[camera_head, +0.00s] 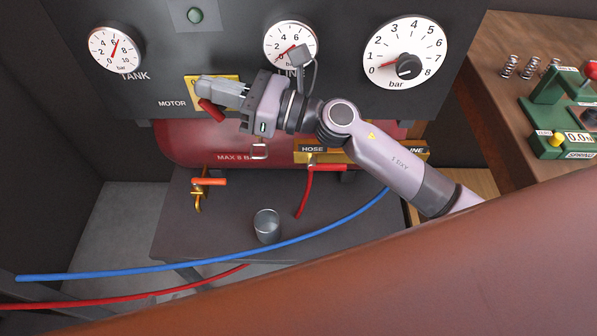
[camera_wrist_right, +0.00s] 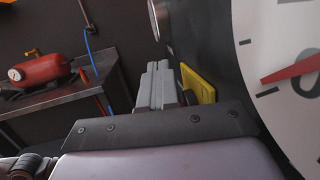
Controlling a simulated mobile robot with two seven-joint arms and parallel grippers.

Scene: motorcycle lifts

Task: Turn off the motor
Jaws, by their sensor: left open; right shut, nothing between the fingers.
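The yellow motor switch plate (camera_head: 230,80) is on the dark panel beside the word MOTOR. A red switch handle (camera_head: 211,111) sticks out below the fingers and tilts down to the right. My right gripper (camera_head: 204,87) comes in from the right, its fingers shut and empty in front of the plate, covering much of it. Whether the fingers touch the handle cannot be told. In the right wrist view the shut fingers (camera_wrist_right: 155,80) are beside the yellow plate (camera_wrist_right: 198,84), and the red handle does not show. My left gripper is in neither view.
The tank gauge (camera_head: 115,49), a middle gauge (camera_head: 290,43) and a large gauge with a black knob (camera_head: 408,66) are on the panel. A red tank (camera_head: 195,145) sits below. Blue (camera_head: 300,236) and red hoses cross in front. A metal cup (camera_head: 267,226) stands on the dark platform.

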